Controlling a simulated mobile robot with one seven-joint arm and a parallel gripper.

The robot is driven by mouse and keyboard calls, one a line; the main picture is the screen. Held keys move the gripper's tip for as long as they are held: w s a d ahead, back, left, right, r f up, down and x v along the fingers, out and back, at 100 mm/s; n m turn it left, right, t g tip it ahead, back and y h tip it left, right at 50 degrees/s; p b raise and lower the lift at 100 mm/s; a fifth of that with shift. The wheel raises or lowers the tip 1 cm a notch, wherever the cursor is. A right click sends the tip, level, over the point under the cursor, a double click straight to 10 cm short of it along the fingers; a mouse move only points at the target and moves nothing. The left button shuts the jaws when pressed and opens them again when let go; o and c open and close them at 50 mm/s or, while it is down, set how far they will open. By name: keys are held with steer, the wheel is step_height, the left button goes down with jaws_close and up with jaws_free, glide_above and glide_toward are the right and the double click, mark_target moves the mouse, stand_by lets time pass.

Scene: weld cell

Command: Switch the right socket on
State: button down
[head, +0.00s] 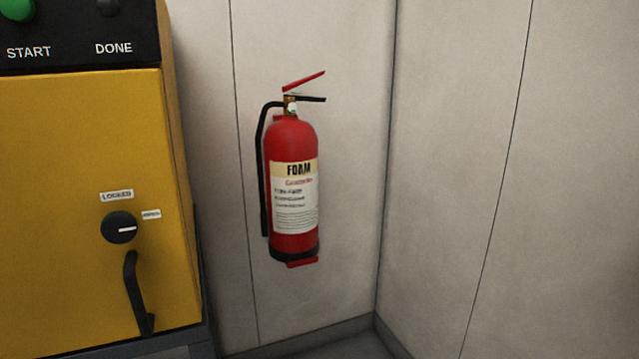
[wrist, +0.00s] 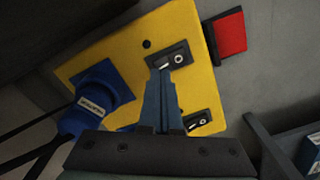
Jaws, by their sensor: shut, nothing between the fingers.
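In the wrist view a yellow socket plate (wrist: 188,22) is mounted at a slant on a grey wall. It carries an upper black rocker switch (wrist: 180,56) and a lower one (wrist: 203,119), each with white marks. A labelled blue plug (wrist: 88,110) with a dark cable sits at the left of the plate. Another blue part shows beside my fingers, mostly hidden. My gripper (wrist: 161,72) is shut and empty, its tips over the lower-left part of the upper switch. Contact and rocker positions are unclear. The head view shows neither gripper nor sockets.
A red block (wrist: 230,35) sits beside the plate, and a grey ledge or bin (wrist: 265,150) is at lower right. In the head view a yellow cabinet (head: 60,150) with a knob (head: 119,228) stands left of a wall-hung fire extinguisher (head: 292,150).

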steer(key=shift+f+b, duration=0.75)
steer(key=shift+f, duration=0.35)
stand_by(0.3)
steer(key=shift+r, duration=0.1)
step_height(320, 180, up, 7)
steer(key=p, duration=0.8)
